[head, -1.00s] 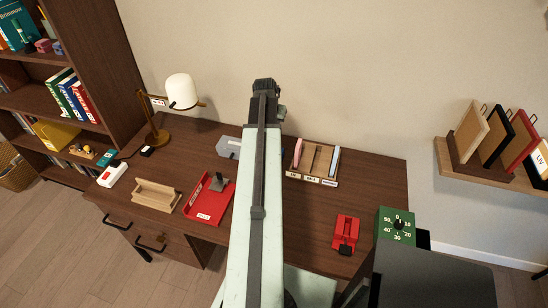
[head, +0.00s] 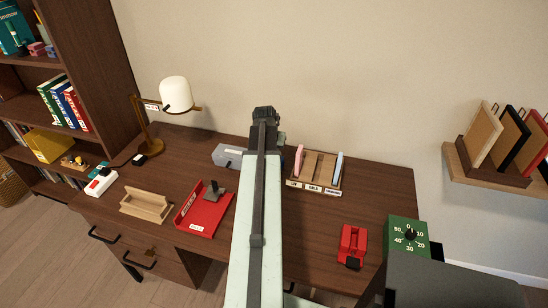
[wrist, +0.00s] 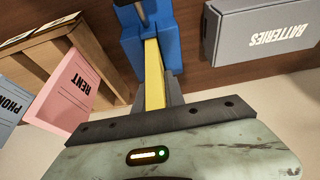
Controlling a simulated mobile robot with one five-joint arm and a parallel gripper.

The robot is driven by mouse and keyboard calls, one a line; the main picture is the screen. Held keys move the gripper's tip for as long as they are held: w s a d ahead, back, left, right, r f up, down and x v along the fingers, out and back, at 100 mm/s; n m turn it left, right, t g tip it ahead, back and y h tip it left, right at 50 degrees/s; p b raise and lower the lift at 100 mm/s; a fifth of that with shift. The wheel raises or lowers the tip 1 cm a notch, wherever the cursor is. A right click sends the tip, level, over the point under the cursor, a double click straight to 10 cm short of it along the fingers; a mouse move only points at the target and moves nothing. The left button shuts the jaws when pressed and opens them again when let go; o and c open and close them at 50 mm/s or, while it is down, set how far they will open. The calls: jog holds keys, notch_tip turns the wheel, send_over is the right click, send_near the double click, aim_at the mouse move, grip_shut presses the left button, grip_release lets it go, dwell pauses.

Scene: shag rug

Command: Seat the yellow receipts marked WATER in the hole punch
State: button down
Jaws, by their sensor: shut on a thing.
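In the wrist view my gripper (wrist: 157,94) is shut on the yellow receipts (wrist: 154,72), seen edge-on as a narrow strip. No WATER lettering is visible on them. The blue hole punch (wrist: 132,50) is just ahead, and the far end of the yellow strip lies against or within its blue body. I cannot tell whether it is fully seated.
A wooden sorter (wrist: 98,58) holds pink RENT (wrist: 72,98) and blue PHONE (wrist: 12,103) papers, left of the punch in the wrist view. A grey BATTERIES box (wrist: 262,38) stands close right. A red tray (head: 204,216) and red device (head: 351,243) lie on the desk (head: 310,240).

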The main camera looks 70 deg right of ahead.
jog(key=shift+f, duration=0.3)
jog(key=c, duration=1.4)
grip_release()
jog(key=shift+r, duration=0.1)
jog(key=shift+a+r+p, duration=0.15)
jog(key=shift+r+p, duration=0.4)
jog(key=shift+p, duration=0.15)
jog(key=p+v, duration=1)
jog(key=v, duration=0.1)
